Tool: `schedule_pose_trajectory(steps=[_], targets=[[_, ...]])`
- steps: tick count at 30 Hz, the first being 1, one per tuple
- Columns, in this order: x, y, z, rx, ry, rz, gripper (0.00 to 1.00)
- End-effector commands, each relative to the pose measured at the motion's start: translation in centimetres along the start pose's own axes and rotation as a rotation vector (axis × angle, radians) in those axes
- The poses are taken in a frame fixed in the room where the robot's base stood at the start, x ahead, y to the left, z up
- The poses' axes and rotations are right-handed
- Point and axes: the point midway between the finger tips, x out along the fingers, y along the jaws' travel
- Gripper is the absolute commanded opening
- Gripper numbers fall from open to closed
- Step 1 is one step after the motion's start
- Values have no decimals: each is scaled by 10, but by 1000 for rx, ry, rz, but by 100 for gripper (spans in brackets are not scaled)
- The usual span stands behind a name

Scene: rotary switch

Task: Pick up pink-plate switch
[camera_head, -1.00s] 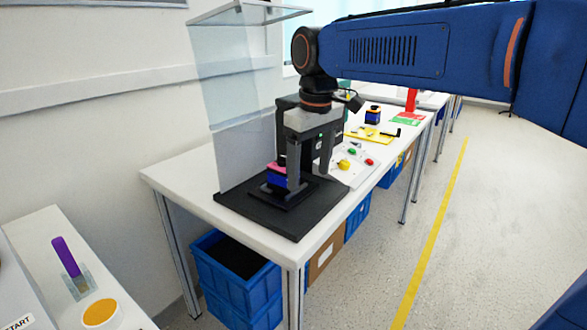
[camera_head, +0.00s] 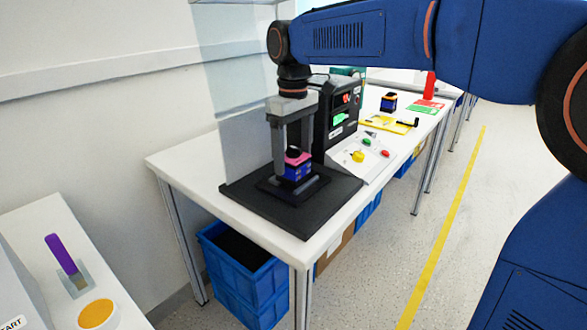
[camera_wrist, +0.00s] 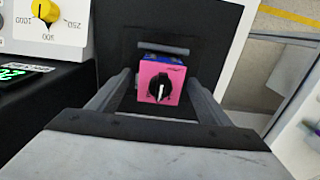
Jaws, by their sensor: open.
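The pink-plate switch (camera_head: 297,167) stands on a small black stand (camera_head: 274,188) on a black base plate. It has a blue body, a pink top plate and a black knob. In the wrist view the pink plate (camera_wrist: 160,83) faces the camera, its knob showing a white pointer line. My gripper (camera_head: 292,172) points down above the stand, its fingers on either side of the switch. In the wrist view my gripper (camera_wrist: 160,92) is open, with visible gaps between both fingers and the pink plate.
A black tester box (camera_head: 338,112) with a green display and a white panel (camera_head: 360,160) with a yellow knob stand close to the right. A clear screen (camera_head: 245,130) stands behind to the left. A yellow tray (camera_head: 385,124) and another switch (camera_head: 389,102) lie further back.

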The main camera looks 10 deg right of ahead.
Motion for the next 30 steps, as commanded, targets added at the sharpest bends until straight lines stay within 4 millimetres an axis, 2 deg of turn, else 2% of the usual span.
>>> schedule_pose_trajectory(steps=[3, 6, 14, 15, 21, 22, 23, 30], targets=[[16, 0, 0, 0, -1, -1, 72], [23, 0, 0, 0, 0, 0, 72], [26, 0, 0, 0, 1, 0, 72], [26, 0, 0, 0, 1, 0, 67], [26, 0, 0, 0, 1, 0, 22], [25, 0, 0, 0, 1, 0, 22], [25, 0, 0, 0, 1, 0, 18], [23, 0, 1, 0, 2, 1, 18]])
